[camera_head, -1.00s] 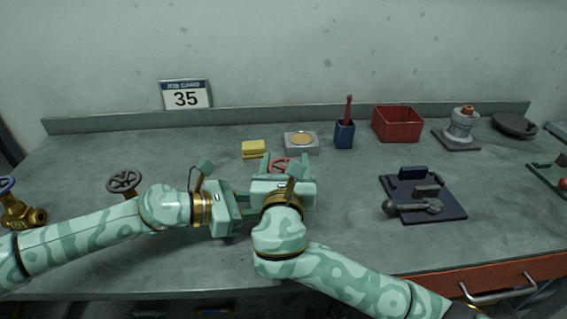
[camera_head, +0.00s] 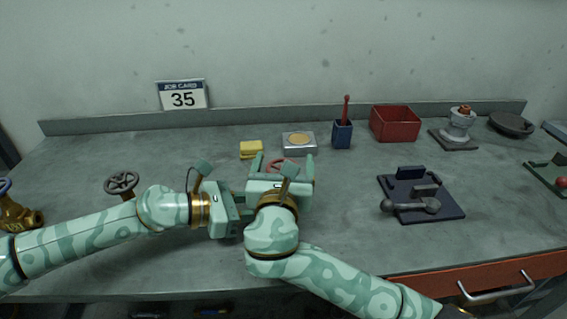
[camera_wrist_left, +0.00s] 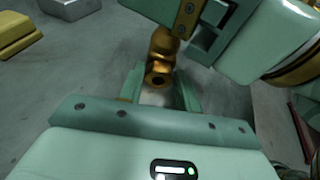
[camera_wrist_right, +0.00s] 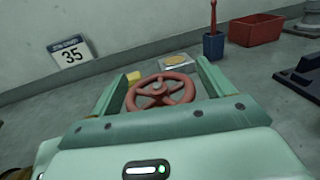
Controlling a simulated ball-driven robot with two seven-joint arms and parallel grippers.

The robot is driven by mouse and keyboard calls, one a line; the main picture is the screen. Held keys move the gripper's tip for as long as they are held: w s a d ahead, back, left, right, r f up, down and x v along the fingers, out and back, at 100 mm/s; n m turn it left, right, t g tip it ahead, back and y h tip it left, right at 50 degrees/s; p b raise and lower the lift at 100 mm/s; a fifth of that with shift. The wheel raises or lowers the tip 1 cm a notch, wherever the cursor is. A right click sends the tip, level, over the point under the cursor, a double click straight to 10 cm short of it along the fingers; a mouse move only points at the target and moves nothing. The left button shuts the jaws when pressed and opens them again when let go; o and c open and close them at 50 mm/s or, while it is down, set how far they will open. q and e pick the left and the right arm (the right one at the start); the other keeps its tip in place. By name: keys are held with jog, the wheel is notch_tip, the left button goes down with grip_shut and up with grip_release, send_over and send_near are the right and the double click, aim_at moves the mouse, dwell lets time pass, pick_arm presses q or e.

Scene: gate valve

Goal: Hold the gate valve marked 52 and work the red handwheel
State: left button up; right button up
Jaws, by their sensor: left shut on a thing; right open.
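The red handwheel (camera_wrist_right: 162,91) stands between the two open fingers of my right gripper (camera_wrist_right: 158,80) in the right wrist view. It shows partly behind that gripper (camera_head: 284,165) in the head view. I cannot tell whether the fingers touch its rim. My left gripper (camera_wrist_left: 157,88) is shut on the brass valve body (camera_wrist_left: 161,62) in the left wrist view. The right gripper covers the valve's upper part there. In the head view the valve body is hidden behind my grippers. No number shows on it.
Other valves, with a grey handwheel (camera_head: 122,183) and a blue one, stand at the left. The job card (camera_head: 182,95) reads 35. Behind are a yellow block (camera_head: 251,149), grey box (camera_head: 300,151), blue holder (camera_head: 342,135) and red bin (camera_head: 418,124). A dark fixture (camera_head: 440,207) lies right.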

jog(key=s+a, duration=0.2)
jog(key=s, duration=0.9)
jog(key=shift+s, duration=0.4)
jog(key=shift+a, duration=0.1)
pick_arm(q)
jog(key=o, duration=0.8)
jog(key=shift+o, duration=0.2)
